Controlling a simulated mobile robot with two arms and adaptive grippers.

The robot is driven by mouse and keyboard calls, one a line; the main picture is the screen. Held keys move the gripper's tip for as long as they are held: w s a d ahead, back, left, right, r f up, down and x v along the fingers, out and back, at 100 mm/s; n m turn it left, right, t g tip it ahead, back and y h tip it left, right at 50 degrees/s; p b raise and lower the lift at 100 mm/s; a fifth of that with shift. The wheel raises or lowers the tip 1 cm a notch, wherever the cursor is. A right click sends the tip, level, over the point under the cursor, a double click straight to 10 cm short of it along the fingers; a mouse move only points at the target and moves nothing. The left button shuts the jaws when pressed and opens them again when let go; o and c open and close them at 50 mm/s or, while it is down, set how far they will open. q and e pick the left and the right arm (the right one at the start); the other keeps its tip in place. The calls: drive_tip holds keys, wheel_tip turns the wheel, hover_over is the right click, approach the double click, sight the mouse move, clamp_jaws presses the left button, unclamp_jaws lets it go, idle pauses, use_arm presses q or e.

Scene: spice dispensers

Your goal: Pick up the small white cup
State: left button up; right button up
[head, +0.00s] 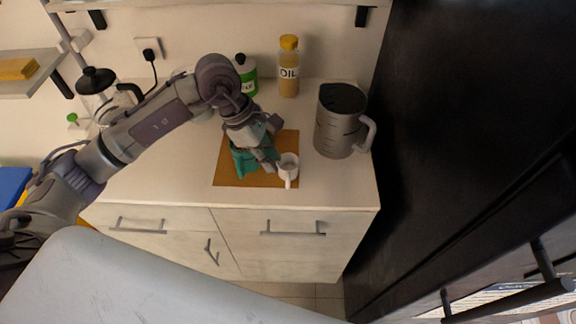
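The small white cup (289,161) stands on the right part of a brown mat (228,178) on the counter. A handle-like part points toward the counter's front edge. My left gripper (270,160) is down over the mat, just left of the cup, with its fingers close to the cup's left side. I cannot tell if it touches the cup or how far its fingers are apart. A teal object (242,160) lies on the mat, partly hidden behind the gripper. My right gripper does not show.
A large grey jug (338,125) stands right of the cup. An oil bottle (289,68) and a green-white bottle (245,74) stand at the back. A tall dark cabinet (460,130) borders the counter's right side.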

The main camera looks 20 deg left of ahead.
sight(287, 183)
use_arm(q)
drive_tip(key=x, duration=0.4)
drive_tip(key=shift+f+p, duration=0.1)
drive_tip(key=shift+p, duration=0.25)
drive_tip(key=shift+d+f+p, duration=0.2)
drive_tip(key=shift+f+p, duration=0.05)
drive_tip(key=shift+p, duration=0.05)
drive_tip(key=p+x, duration=0.1)
drive_tip(key=x, duration=0.2)
drive_tip(key=shift+w+d+f+p, duration=0.1)
drive_tip(key=shift+w+f+p, duration=0.05)
drive_tip(key=shift+f+p, duration=0.15)
drive_tip(key=shift+d+f, duration=0.1)
drive_tip(key=shift+f, duration=0.4)
drive_tip(key=shift+c, duration=0.2)
clamp_jaws()
